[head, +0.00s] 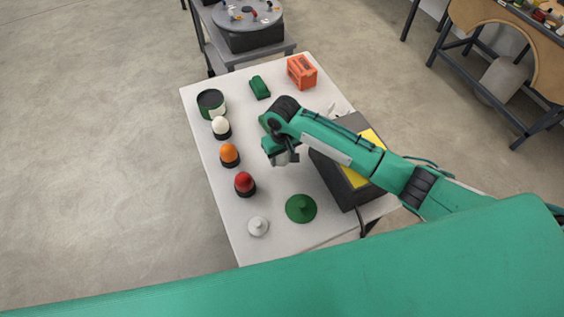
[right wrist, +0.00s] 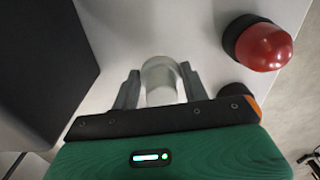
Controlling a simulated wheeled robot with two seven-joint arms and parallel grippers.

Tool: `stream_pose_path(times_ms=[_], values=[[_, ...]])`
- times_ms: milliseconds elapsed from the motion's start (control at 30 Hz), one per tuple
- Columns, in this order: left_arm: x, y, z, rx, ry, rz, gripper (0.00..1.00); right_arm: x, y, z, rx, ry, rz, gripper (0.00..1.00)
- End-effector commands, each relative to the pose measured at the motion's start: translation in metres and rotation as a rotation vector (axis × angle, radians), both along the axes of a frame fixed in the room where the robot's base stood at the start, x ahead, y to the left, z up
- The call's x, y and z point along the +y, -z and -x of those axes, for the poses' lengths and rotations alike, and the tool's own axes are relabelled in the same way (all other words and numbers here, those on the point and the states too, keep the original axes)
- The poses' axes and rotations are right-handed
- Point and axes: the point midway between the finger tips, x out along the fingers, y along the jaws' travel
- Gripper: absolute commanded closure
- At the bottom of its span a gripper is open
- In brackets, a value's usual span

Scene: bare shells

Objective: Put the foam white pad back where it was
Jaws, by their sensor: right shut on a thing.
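My right gripper (head: 281,157) is over the middle of the white table, shut on a pale, rounded piece. In the right wrist view, the white pad (right wrist: 160,82) sits between the two fingers of the right gripper (right wrist: 159,88), with a rounded top and a paler lower part. In the head view the gripper and arm mostly hide it. Whether it touches the table is not clear. My left gripper is not in view.
The white table (head: 225,85) holds red (head: 244,182), orange (head: 229,153) and white (head: 221,126) domes on dark bases along its left. A green disc with a knob (head: 300,208) and a small white knobbed piece (head: 258,226) are near. A dark box (head: 335,183) stands right.

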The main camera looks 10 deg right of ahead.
Motion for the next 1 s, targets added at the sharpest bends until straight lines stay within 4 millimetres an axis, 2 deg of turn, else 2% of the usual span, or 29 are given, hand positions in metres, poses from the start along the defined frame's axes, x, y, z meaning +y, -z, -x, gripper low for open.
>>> stream_pose_path(times_ms=[400,800,833,900,933,1000], values=[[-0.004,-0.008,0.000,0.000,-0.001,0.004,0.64,0.000,0.046,0.000,0.001,0.000,0.000,0.73],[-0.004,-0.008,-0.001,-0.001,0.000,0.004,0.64,0.000,0.053,0.000,0.000,0.000,0.000,0.73],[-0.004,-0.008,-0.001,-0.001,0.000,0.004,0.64,0.000,0.053,0.000,-0.001,0.000,0.000,0.51],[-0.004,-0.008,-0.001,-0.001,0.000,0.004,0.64,0.000,0.053,0.000,-0.001,0.000,0.000,0.37],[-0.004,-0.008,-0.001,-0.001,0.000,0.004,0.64,0.000,0.053,0.000,-0.001,0.000,0.000,0.33],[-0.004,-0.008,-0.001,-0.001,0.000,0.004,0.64,0.000,0.053,0.000,-0.001,0.000,0.000,0.33]])
